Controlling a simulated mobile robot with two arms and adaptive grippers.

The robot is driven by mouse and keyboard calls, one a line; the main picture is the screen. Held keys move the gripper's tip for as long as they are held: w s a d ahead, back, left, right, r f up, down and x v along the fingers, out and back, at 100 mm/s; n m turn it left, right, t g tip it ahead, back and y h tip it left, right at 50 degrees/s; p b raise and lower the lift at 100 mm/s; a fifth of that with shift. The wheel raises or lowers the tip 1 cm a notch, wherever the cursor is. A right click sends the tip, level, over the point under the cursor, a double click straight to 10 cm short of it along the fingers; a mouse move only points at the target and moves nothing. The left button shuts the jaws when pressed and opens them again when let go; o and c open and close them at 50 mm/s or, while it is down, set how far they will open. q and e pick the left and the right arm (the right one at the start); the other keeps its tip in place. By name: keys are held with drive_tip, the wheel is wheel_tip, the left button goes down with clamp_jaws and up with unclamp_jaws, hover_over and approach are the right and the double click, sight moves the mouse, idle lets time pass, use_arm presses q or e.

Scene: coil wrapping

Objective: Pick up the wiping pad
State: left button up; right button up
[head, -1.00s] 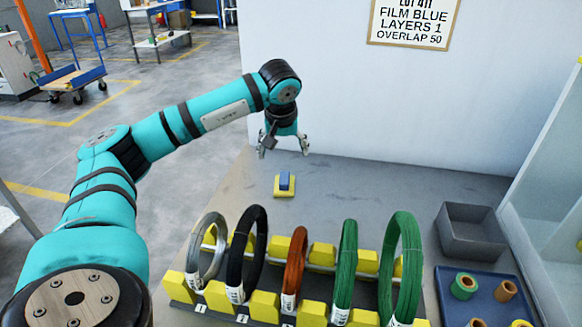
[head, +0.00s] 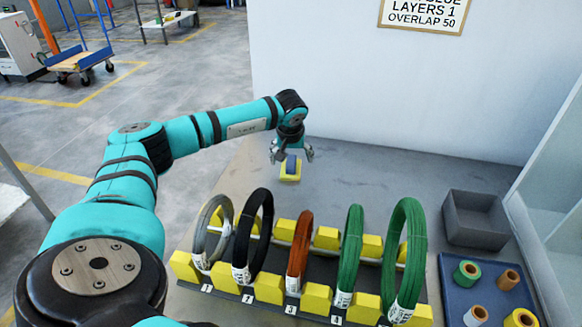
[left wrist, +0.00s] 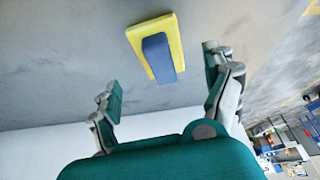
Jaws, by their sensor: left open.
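The wiping pad is a yellow slab (head: 290,177) with a blue block (head: 291,163) on top, lying on the grey table near its back left. My left gripper (head: 291,155) is open and points down just above the pad in the head view. In the left wrist view the yellow slab (left wrist: 171,32) and blue block (left wrist: 158,58) show beyond the open fingers of the left gripper (left wrist: 163,80), with nothing between the fingertips. My right gripper is not in view.
Several coils, such as the orange one (head: 299,245), stand in a rack with yellow blocks in front of the pad. A grey bin (head: 474,220) and a blue tray (head: 447,290) with spools are at the right. The table between pad and bin is clear.

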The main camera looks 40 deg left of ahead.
sight(291, 162)
use_arm(q)
drive_tip(key=x, duration=0.4)
drive_tip(key=shift+a+f, duration=0.1)
drive_tip(key=shift+a, duration=0.05)
drive_tip(key=shift+s, duration=0.1)
drive_tip(key=c, duration=1.3)
